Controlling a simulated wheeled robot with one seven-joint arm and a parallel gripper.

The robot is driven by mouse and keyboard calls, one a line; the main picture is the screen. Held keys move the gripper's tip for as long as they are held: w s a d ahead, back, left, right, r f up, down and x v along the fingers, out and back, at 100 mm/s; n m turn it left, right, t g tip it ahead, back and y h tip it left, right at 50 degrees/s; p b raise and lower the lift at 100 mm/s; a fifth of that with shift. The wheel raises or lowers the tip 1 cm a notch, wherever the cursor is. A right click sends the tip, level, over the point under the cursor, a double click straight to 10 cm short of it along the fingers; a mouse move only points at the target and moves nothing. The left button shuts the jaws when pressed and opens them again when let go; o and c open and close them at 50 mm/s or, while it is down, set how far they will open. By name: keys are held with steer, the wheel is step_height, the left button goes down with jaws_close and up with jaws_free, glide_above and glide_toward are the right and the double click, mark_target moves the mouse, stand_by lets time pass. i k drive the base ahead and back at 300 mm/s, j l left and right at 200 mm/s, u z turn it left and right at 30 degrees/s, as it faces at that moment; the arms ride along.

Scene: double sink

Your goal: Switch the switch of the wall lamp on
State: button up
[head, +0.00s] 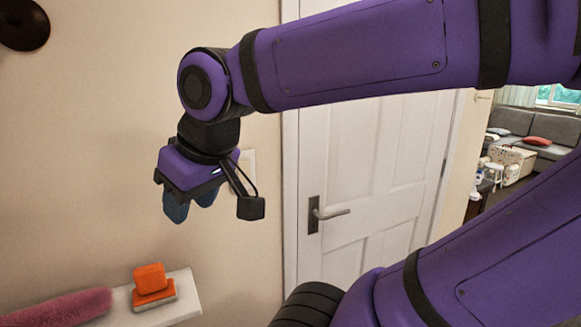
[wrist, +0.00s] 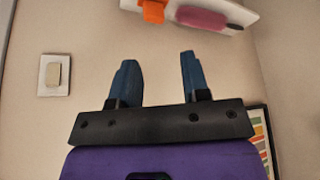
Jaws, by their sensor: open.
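The wall switch (wrist: 54,75) is a light rocker on a white plate, at the left of the wrist view. It is apart from my gripper's fingers. In the head view a pale plate (head: 248,163) shows partly behind my gripper, beside the door frame; the gripper hides much of it. My gripper (head: 189,207) hangs in front of the wall with its fingers pointing down. In the wrist view its two blue fingers (wrist: 156,78) are spread, with nothing between them. No wall lamp can be made out for certain.
A white shelf (head: 185,296) below my gripper holds an orange block on a sponge-like base (head: 152,287) and a pink fluffy roll (head: 62,308). A white door (head: 365,180) with a lever handle (head: 330,213) stands to the right. A dark round object (head: 24,24) is at upper left.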

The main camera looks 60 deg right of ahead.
mark_target(245, 165)
steer(key=z, duration=1.1)
steer(key=k, duration=0.2)
